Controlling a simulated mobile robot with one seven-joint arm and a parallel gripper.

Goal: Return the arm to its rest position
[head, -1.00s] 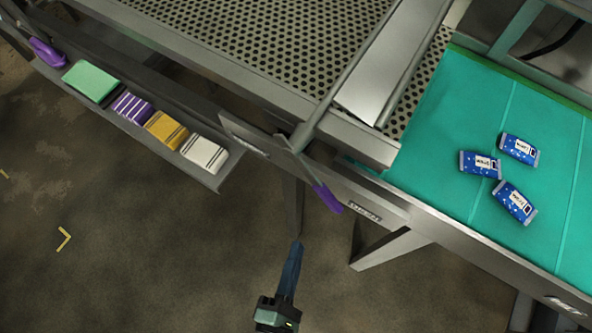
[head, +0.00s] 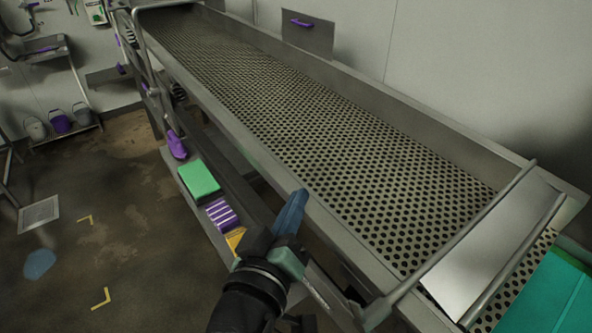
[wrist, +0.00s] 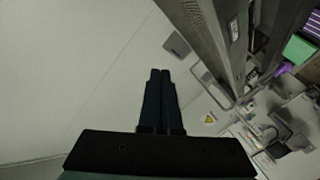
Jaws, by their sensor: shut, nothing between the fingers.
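My gripper (head: 291,212) has blue fingers and shows at the lower middle of the head view, in front of the near edge of the long perforated metal table (head: 300,105). Its fingers point up in the picture and are closed together with nothing between them. In the wrist view the two dark fingers (wrist: 159,100) lie side by side, shut and empty. My dark arm comes up from the bottom of the head view and hides part of the side shelf.
A side shelf along the table holds a green block (head: 198,179), a purple striped pack (head: 221,214) and a yellow pack (head: 235,240). A teal belt (head: 555,300) is at lower right. Several buckets (head: 60,122) stand at far left. The floor at left is mostly clear.

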